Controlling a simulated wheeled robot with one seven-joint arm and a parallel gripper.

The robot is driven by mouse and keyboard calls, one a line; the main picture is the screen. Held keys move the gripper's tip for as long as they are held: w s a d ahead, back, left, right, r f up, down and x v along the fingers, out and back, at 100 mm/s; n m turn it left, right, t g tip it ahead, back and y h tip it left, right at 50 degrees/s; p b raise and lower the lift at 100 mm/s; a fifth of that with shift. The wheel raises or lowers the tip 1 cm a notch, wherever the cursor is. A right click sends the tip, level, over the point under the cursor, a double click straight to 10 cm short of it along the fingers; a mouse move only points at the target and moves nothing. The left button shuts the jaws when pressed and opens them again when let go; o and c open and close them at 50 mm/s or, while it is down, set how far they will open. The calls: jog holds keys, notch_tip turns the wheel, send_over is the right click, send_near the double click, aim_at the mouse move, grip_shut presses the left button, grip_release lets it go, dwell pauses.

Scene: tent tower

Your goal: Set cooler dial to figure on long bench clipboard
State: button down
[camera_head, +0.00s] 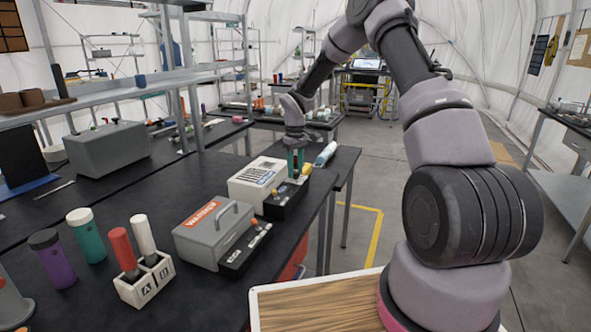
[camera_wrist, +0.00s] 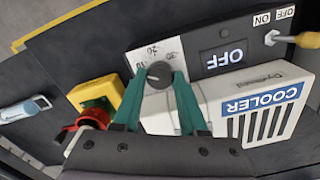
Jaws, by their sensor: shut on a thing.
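The white cooler (camera_head: 258,178) stands on the dark bench, with a black control panel at its front. In the wrist view, the cooler (camera_wrist: 262,108) carries a blue COOLER label, and a dark window reads OFF. Its dark round dial (camera_wrist: 158,75) sits on a white scale plate (camera_wrist: 152,54) with small figures; one looks like 20, the others are too small to read surely. My gripper (camera_wrist: 160,76) has its two green fingers shut on the dial, one on each side. In the head view my gripper (camera_head: 296,172) reaches down to the panel. I cannot make out the clipboard's figure.
A grey warmer box (camera_head: 213,232) stands nearer on the bench. A two-socket holder (camera_head: 145,281) is in front.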

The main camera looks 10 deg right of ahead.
jog(key=m, duration=0.5)
jog(key=shift+m, duration=0.4)
jog(key=m, duration=0.5)
jog(key=shift+m, duration=0.3)
dwell(0.4)
jog(key=shift+c, duration=2.2)
grip_release()
